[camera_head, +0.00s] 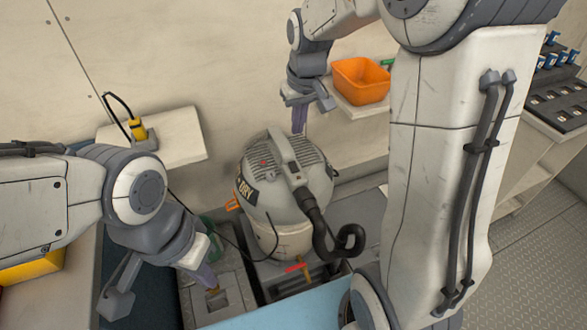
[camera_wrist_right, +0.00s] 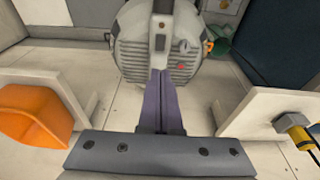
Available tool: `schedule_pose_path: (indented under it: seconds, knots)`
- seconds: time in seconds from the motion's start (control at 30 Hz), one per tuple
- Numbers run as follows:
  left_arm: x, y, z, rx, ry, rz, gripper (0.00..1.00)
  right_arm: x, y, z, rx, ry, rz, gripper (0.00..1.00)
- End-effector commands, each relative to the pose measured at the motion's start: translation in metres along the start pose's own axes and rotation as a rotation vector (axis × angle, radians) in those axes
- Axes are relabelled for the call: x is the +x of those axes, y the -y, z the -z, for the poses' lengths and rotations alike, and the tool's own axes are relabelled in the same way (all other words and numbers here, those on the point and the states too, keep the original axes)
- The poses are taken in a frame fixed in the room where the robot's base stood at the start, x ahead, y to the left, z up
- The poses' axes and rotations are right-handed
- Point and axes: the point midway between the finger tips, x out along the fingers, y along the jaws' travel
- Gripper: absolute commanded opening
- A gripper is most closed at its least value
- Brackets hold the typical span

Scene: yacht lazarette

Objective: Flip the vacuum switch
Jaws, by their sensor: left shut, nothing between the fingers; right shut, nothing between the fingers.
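The grey vacuum (camera_head: 262,208) stands on the floor in the middle of the head view, with a black hose curling from its front. A small red spot (camera_head: 263,162) shows on its ribbed lid; it also shows in the right wrist view (camera_wrist_right: 181,67), near a small dark part (camera_wrist_right: 183,46). I cannot tell which is the switch. My right gripper (camera_head: 299,130) is shut and empty, pointing down at the lid's back edge. In the wrist view its purple fingers (camera_wrist_right: 160,73) end beside the red spot; contact is unclear. My left gripper (camera_head: 211,286) is shut and empty, low left of the vacuum.
An orange bin (camera_head: 361,80) sits on a wall shelf right of my right gripper. A yellow plug-like item (camera_head: 137,129) with a black cable sits on the left shelf (camera_head: 180,140). A light blue surface (camera_head: 285,308) lies in front of the vacuum.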

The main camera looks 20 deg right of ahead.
Motion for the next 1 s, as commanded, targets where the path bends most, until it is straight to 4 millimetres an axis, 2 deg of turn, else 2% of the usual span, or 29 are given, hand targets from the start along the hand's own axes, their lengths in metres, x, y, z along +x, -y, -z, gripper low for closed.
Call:
schedule_pose_path:
  seconds: [0.03, 0.13, 0.43, 0.63, 0.77, 1.0]
  knots:
    - [0.013, 0.001, -0.001, 0.000, 0.000, 0.000, 0.00, 0.005, 0.000, 0.000, 0.000, -0.007, -0.001, 0.00]
    - [0.018, 0.001, -0.001, 0.000, 0.000, 0.000, 0.00, 0.002, 0.000, 0.000, 0.000, -0.008, -0.001, 0.00]
    - [0.018, 0.001, -0.001, 0.000, -0.001, 0.000, 0.00, -0.003, 0.000, 0.001, 0.000, -0.008, -0.001, 0.00]
    - [0.018, 0.001, -0.001, 0.000, -0.001, 0.000, 0.00, 0.003, 0.000, 0.000, 0.000, -0.005, -0.001, 0.00]
    - [0.019, 0.001, -0.001, 0.000, -0.001, 0.000, 0.00, 0.020, 0.000, -0.001, 0.000, -0.002, 0.000, 0.00]
    - [0.021, 0.002, -0.001, 0.000, -0.001, 0.000, 0.00, 0.071, 0.000, 0.000, 0.000, -0.001, 0.000, 0.00]
